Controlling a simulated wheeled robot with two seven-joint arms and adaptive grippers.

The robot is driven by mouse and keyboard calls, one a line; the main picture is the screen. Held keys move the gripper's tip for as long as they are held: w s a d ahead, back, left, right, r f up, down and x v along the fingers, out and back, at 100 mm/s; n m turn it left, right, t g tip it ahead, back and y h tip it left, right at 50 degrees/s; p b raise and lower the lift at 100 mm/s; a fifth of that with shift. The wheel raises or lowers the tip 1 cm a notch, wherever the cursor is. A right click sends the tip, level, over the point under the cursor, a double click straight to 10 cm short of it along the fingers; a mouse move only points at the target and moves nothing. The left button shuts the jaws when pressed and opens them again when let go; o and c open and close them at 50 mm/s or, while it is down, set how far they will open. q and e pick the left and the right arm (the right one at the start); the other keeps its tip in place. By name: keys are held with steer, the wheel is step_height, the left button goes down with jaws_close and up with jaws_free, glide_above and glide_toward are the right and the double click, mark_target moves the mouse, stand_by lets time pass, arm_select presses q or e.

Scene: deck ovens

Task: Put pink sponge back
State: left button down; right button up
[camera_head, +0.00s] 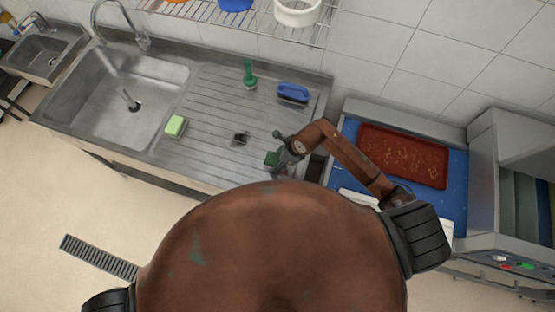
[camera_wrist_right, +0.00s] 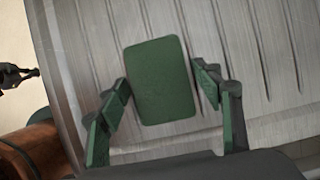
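No pink surface shows in either view. A dark green rectangular pad, which looks like the scouring side of a sponge (camera_wrist_right: 160,80), lies on the grooved steel drainboard (camera_wrist_right: 90,35). Its underside is hidden. It also shows in the head view as a small green block (camera_head: 272,158) near the board's front right. My right gripper (camera_wrist_right: 165,88) is open, with its green-padded fingers on either side of the sponge; a narrow gap shows at the right finger. It also shows in the head view (camera_head: 280,155). A dark pronged part (camera_wrist_right: 20,78) at the wrist view's left edge may be my left gripper.
A light green sponge (camera_head: 175,126) lies by the sink basin (camera_head: 120,95). A green brush (camera_head: 249,73), a blue brush-like item (camera_head: 293,92) and a small dark item (camera_head: 240,137) are on the drainboard. A red tray (camera_head: 403,156) is on a blue surface at right.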

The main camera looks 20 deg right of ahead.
steer(key=shift+r, duration=0.15)
steer(key=shift+d+r, duration=0.1)
steer(key=shift+r, duration=0.15)
steer(key=b+v, duration=0.1)
steer(key=v, duration=1)
steer(key=shift+r, duration=0.25)
steer(key=shift+s, duration=0.1)
